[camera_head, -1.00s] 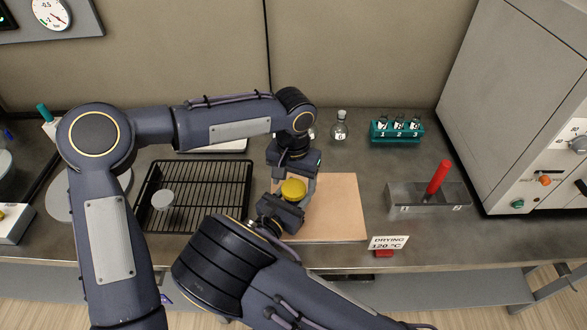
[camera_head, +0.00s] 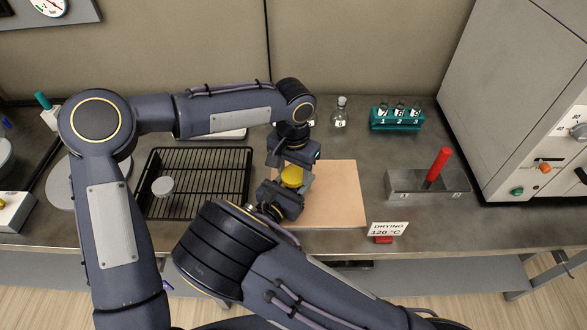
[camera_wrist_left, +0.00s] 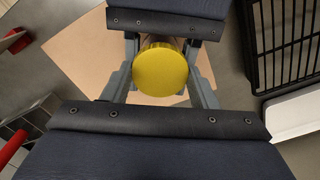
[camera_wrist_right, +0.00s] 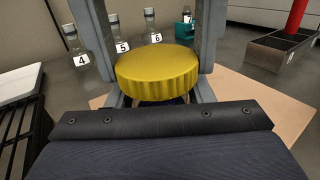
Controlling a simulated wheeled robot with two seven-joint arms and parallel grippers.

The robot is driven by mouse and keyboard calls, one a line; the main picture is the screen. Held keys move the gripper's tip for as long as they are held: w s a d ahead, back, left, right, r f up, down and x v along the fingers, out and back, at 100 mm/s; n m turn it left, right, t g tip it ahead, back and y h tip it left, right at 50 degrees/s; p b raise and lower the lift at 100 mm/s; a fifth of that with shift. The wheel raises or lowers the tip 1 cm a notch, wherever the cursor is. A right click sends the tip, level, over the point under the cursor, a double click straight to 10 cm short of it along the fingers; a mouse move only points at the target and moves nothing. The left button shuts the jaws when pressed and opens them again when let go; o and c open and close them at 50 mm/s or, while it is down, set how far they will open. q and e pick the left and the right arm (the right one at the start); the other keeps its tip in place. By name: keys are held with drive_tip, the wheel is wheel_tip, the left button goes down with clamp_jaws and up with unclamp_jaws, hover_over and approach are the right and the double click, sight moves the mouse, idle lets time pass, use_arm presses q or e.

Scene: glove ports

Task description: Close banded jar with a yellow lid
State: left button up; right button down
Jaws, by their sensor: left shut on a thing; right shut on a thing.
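The yellow lid (camera_head: 292,176) is a ribbed round cap, level, over the left part of the tan board. It also shows in the left wrist view (camera_wrist_left: 160,70) and the right wrist view (camera_wrist_right: 157,72). My left gripper (camera_head: 296,165) comes from above, its fingers shut on opposite sides of the lid. My right gripper (camera_head: 290,188) comes in low from the front and is shut on the banded jar (camera_wrist_right: 150,101) under the lid. The jar is almost wholly hidden by the lid and fingers; its bands and whether the lid is seated cannot be told.
The tan board (camera_head: 340,190) is clear on its right. A black wire rack (camera_head: 215,180) with a white lid (camera_head: 162,186) lies left. Numbered bottles (camera_head: 340,113), a teal tube rack (camera_head: 396,122) and a metal holder (camera_head: 405,183) with a red handle (camera_head: 437,165) stand behind and right.

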use_arm(q)
drive_tip(key=m, duration=0.8)
drive_tip(key=shift+m, duration=0.3)
drive_tip(key=o, duration=1.1)
drive_tip(key=shift+c, duration=0.2)
drive_tip(key=shift+r, duration=2.3)
drive_tip(key=shift+c, duration=0.4)
